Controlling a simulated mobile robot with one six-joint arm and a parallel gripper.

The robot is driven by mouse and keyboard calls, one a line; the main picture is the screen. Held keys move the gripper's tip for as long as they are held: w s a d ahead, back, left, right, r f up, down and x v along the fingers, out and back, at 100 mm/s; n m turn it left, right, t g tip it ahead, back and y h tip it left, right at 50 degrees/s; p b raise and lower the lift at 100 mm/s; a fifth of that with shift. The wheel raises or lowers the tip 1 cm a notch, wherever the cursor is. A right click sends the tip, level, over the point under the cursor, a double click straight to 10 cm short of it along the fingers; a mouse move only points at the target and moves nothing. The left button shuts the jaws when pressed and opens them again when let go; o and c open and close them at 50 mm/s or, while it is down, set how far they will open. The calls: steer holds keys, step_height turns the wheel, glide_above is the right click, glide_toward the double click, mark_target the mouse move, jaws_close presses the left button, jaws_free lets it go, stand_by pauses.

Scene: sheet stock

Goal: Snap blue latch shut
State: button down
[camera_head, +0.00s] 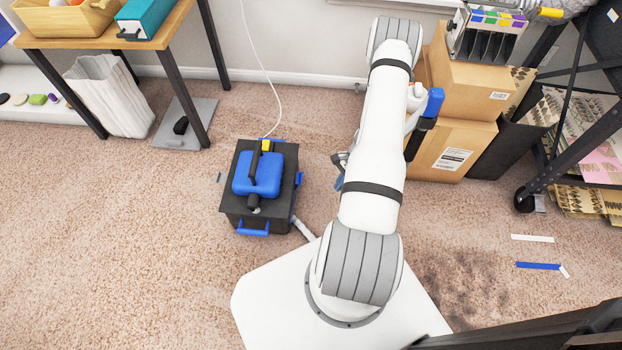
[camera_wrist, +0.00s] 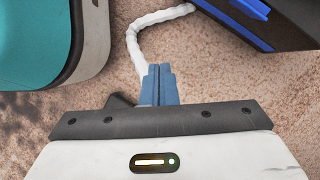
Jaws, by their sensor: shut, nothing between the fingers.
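A black box (camera_head: 238,205) stands on the carpet with a blue canister (camera_head: 258,175) on its lid. A blue latch-like piece (camera_head: 298,178) sits on its right side and a blue bracket (camera_head: 253,231) on its front; I cannot tell which is the latch or whether either is fastened. In the wrist view, a dark body with blue trim (camera_wrist: 250,12), probably this box, shows at upper right. My gripper (camera_wrist: 160,70) has its blue fingers shut, empty and apart from that trim. In the head view my arm mostly hides my gripper, right of the box.
A white hose (camera_wrist: 150,20) runs past my fingertips, and a ribbed hose (camera_head: 304,229) leaves the box's lower right. A teal, white-edged object (camera_wrist: 35,40) fills the wrist view's upper left. Cardboard boxes (camera_head: 462,88) stand behind my arm.

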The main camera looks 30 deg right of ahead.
mark_target(297, 180)
steer(key=w+d+r+m+t+y+b, duration=0.1)
steer(key=w+d+m+t, duration=0.1)
steer(key=w+m+t, duration=0.35)
steer(key=w+a+f+m+b, duration=0.1)
steer(key=w+a+f+b, duration=0.3)
steer(key=a+f, duration=0.2)
steer(key=shift+w+a+f+m+g, duration=0.2)
steer(key=shift+a+m+g, duration=0.2)
steer(key=shift+a, duration=0.75)
steer(key=shift+d+r, duration=0.1)
steer(key=shift+d, duration=0.05)
